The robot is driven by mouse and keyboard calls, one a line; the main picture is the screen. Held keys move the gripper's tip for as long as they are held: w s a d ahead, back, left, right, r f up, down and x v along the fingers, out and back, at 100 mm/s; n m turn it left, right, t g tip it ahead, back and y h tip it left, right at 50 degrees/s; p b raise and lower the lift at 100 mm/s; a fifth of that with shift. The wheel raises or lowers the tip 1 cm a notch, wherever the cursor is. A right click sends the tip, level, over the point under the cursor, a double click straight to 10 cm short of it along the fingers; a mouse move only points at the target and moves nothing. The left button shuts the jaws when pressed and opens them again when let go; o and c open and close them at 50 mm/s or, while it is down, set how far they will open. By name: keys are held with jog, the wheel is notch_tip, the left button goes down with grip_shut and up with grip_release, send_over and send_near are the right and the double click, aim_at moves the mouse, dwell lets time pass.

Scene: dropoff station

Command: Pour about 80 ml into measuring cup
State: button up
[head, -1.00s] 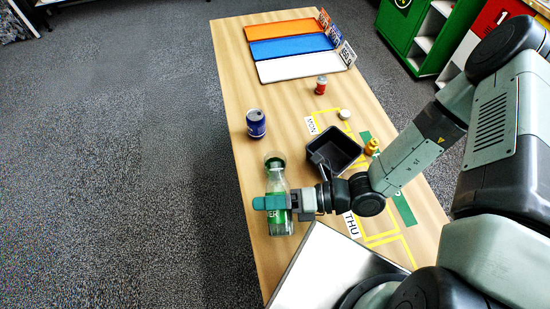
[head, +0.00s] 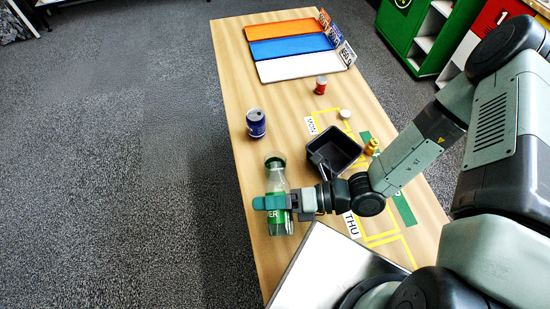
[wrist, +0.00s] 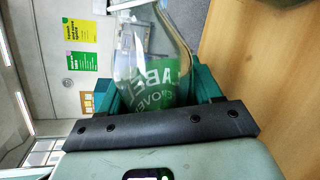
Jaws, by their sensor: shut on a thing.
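A clear glass bottle with a green label (head: 279,222) is held over the near left part of the table in the head view. My gripper (head: 277,202) is shut around its body. In the wrist view, the bottle (wrist: 152,62) stands between the two green fingers of my gripper (wrist: 155,92), its white-lettered label facing the camera. Its liquid level and exact tilt are unclear. A small clear round vessel with a dark green rim, apparently the measuring cup (head: 274,156), is just beyond the bottle's neck. The bottle's top partly covers it, and I cannot tell whether they touch.
A blue can (head: 256,124) stands beyond the cup, near the left edge. A black open bin (head: 350,139) is close on the right. The table's left edge is near the bottle.

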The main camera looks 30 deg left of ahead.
aim_at(268, 187)
dwell(0.3)
jog(key=shift+w+a+f+n, duration=0.1)
jog(key=shift+w+f+n, duration=0.1)
jog(key=shift+n, duration=0.2)
jog(key=shift+w+a+r+n+t+y, duration=0.35)
jog(key=shift+w+r+n+y, duration=0.2)
jog(key=shift+n, duration=0.65)
jog(key=shift+w+a+r+n+y, duration=0.15)
jog(key=shift+r+n, duration=0.25)
jog(key=shift+r, duration=0.2)
jog(key=shift+w+a+r+n+y, duration=0.1)
jog(key=shift+w+r+n, duration=0.05)
jog(key=shift+r+n, duration=0.35)
jog(key=shift+s+f+n+t, duration=0.1)
jog(key=shift+f+n+t, duration=0.2)
jog(key=shift+f, duration=0.2)
jog(key=shift+d+f+n+y, duration=0.1)
jog(key=shift+f+n+y, duration=0.1)
jog(key=shift+n+y, duration=0.15)
jog(key=shift+s+d+r+n+y, duration=0.1)
jog(key=shift+n+y, duration=0.15)
jog(key=shift+n, duration=0.8)
jog(key=shift+s+n+y, duration=0.1)
jog(key=shift+n+y, duration=0.3)
jog(key=shift+n, duration=1.1)
